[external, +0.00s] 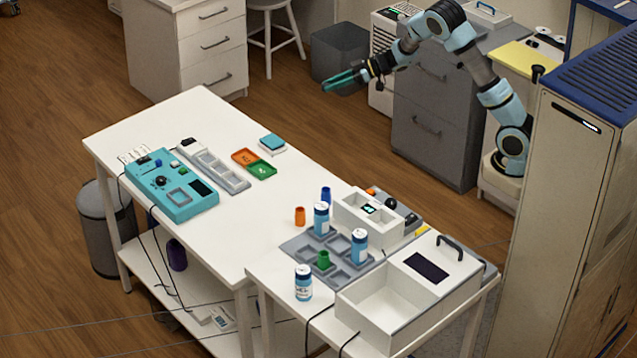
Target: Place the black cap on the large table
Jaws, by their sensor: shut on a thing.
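My gripper (334,84) is at the top centre of the external view, with long teal fingers pointing left. It is held in the air, beyond the far edge of the white table and apart from it. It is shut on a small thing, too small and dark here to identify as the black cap. The large table (225,240) is the long white one running from the upper left to the centre. Its top has bare patches between the items on it.
A teal device (178,203), a grey tray (232,182) and orange and green pieces (254,163) lie on the large table. Blue-and-white bottles (303,283), a grey rack (298,246) and a white open box (375,305) crowd the right end. A grey cabinet (436,120) stands behind.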

